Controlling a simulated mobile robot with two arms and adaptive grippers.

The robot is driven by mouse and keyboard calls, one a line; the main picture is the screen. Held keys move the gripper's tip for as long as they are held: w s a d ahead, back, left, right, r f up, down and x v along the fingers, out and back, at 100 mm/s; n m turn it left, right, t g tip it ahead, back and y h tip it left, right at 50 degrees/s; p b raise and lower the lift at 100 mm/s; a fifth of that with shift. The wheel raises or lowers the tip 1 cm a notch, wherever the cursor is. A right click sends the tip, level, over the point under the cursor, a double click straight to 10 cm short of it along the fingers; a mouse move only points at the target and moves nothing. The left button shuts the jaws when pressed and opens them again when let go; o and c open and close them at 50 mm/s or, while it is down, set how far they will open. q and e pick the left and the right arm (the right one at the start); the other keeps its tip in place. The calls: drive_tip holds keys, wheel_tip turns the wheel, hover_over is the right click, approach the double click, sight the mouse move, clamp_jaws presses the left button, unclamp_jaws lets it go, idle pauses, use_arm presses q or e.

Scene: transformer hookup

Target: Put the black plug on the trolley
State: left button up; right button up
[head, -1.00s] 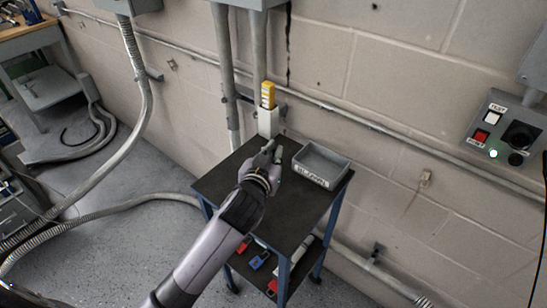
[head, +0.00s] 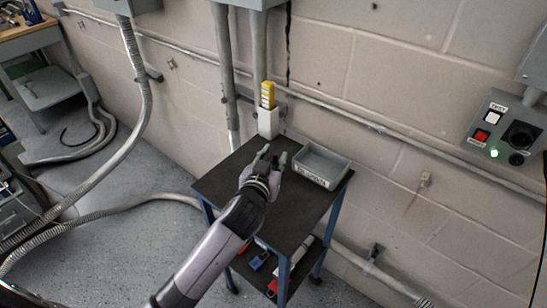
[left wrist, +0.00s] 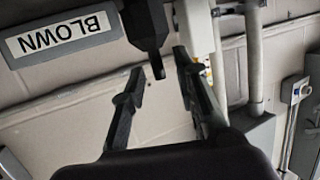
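The trolley (head: 237,181) has a dark top and blue legs and stands by the wall. My left gripper (head: 272,158) is over the back of its top, between the white holder and the grey tray. In the left wrist view its two fingers (left wrist: 163,75) are spread, with a gap between the tips. A black piece with a narrow end, which looks like the black plug (left wrist: 147,25), shows at the tips, apparently not gripped; I cannot tell what it rests on. I cannot make out the plug in the head view. My right gripper is not in view.
A grey tray (head: 322,181), labelled BLOWN in the left wrist view, sits on the trolley's right side. A white holder (head: 268,122) with a yellow item stands behind. Padlocks (head: 259,260) lie on the lower shelf. A control box (head: 505,125) hangs right. The top's front is clear.

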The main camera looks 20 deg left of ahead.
use_arm(q)
drive_tip(key=shift+r, duration=0.25)
drive_tip(key=b+v, duration=0.1)
drive_tip(key=v, duration=1.1)
drive_tip(key=shift+f, duration=0.1)
drive_tip(key=shift+f, duration=0.1)
